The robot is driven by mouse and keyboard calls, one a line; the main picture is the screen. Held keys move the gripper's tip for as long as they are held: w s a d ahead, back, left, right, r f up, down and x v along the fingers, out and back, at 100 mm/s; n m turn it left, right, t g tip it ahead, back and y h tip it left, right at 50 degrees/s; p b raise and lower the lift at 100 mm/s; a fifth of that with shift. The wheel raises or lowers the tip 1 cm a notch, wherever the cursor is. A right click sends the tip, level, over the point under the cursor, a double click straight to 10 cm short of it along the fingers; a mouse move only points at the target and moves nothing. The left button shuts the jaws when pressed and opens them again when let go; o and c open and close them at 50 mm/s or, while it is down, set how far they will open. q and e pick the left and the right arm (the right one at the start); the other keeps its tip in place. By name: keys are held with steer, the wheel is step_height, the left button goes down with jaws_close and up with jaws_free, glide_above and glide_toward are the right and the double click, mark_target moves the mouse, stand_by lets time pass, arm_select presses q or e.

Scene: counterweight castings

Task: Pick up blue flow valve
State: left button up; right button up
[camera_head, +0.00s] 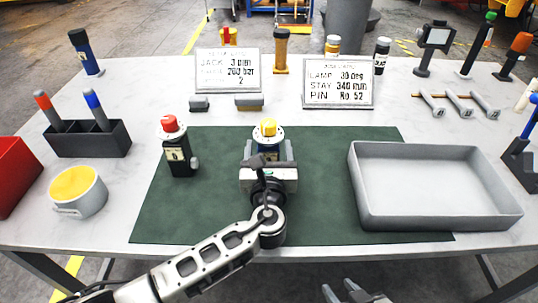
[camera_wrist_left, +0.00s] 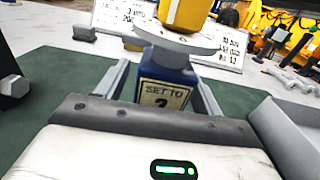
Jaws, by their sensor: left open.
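The blue flow valve (camera_head: 267,150) stands upright on the green mat, with a yellow knob, a grey flange and a blue body. In the left wrist view the valve (camera_wrist_left: 165,75) shows a "SET TO" label whose digit is partly cut off. My left gripper (camera_head: 268,160) is open, with one finger on each side of the valve's body; I cannot tell whether they touch it. Its body hides the valve's base. My right gripper (camera_head: 342,293) is at the bottom edge of the head view, partly cut off, its fingers apart and empty.
A black valve with a red knob (camera_head: 178,155) stands left of the blue valve. A grey tray (camera_head: 435,218) lies to the right, empty. Two sign plates (camera_head: 338,82) and small blocks are behind. The green mat (camera_head: 330,205) is clear between valve and tray.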

arm_select(q)
steer(key=shift+w, duration=0.4)
steer(key=c, duration=1.2)
steer(key=shift+r, duration=0.1)
jaws_close()
steer(key=shift+c, duration=1.3)
jaws_free()
